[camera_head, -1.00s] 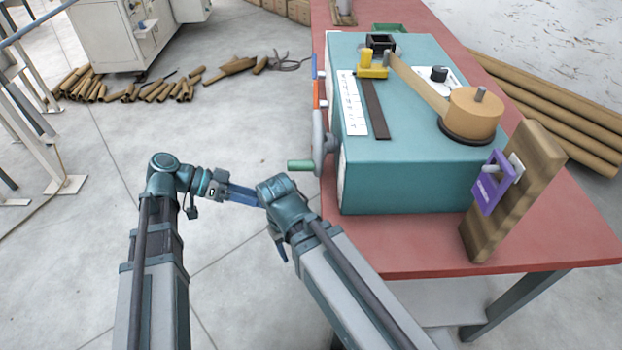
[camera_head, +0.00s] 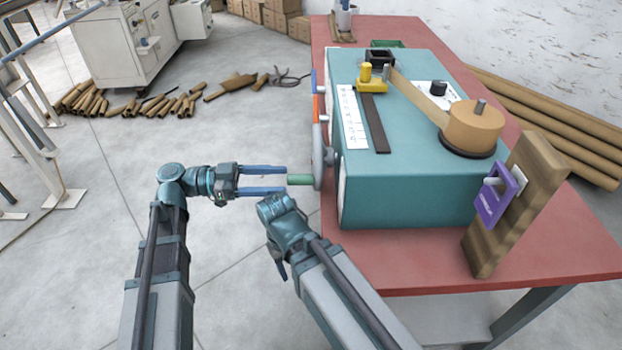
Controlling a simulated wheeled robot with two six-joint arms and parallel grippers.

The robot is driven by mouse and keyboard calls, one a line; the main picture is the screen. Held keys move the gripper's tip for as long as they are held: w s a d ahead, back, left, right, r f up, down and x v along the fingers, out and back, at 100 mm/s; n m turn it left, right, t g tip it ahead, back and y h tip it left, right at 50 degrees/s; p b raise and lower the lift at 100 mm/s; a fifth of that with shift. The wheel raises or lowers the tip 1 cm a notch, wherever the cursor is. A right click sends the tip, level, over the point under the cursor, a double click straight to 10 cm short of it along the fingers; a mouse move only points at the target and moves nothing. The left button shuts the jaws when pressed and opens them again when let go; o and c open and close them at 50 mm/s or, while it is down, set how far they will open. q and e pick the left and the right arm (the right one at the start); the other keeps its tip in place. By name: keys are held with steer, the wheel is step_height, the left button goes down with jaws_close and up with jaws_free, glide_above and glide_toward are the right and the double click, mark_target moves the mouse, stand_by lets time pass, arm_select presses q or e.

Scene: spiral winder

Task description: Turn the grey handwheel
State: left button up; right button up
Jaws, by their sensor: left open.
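The grey handwheel (camera_head: 318,157) stands upright on the left side of the teal winder box (camera_head: 407,185), seen nearly edge-on. Its green handle (camera_head: 300,180) sticks out to the left. My left gripper (camera_head: 286,179) is open, with its blue fingers pointing right. The fingertips are at the free end of the handle, one finger above it and one below in the picture. I cannot tell whether they touch it. My right arm (camera_head: 287,228) comes in from below, just under the handle. Its gripper jaws are mostly hidden.
The winder box sits on a red table (camera_head: 400,268). On top are a tan paper roll (camera_head: 473,127) and a yellow guide (camera_head: 371,80). Brown tubes lie on the floor at left.

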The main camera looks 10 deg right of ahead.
mark_target(313, 181)
arm_select(q)
steer(key=x, duration=0.8)
steer(key=shift+d, duration=0.15)
steer(key=shift+c, duration=0.2)
jaws_close()
steer(key=shift+s+f, duration=0.1)
stand_by(0.9)
